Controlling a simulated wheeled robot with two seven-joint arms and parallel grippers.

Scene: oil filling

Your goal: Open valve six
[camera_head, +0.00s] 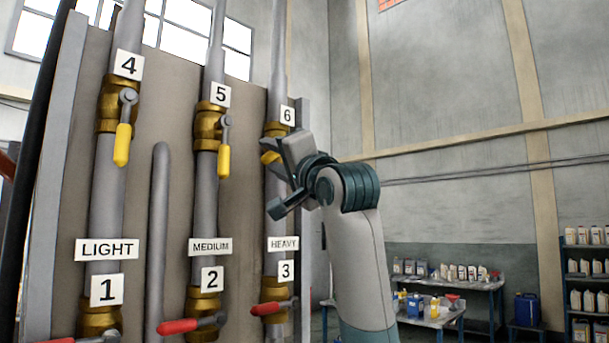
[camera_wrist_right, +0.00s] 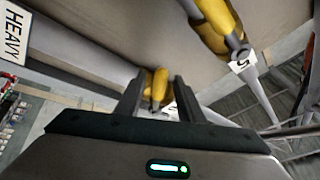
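Valve six has a brass body (camera_head: 274,129) on the rightmost pipe, under the label "6" (camera_head: 287,115). Part of its yellow handle (camera_head: 269,157) shows beside my right gripper (camera_head: 285,172), which hides the rest. In the right wrist view, my right gripper's dark fingers (camera_wrist_right: 158,100) are spread apart. The yellow part of valve six (camera_wrist_right: 154,80) shows between and beyond them; I cannot tell whether they touch it. My left gripper is in neither view.
Valve five (camera_head: 210,125) and valve four (camera_head: 112,105) stand to the left with yellow handles hanging down. Below are red-handled valves, including valve three (camera_head: 272,308) and valve two (camera_head: 190,325). A bottle-laden table (camera_head: 460,284) stands behind at right.

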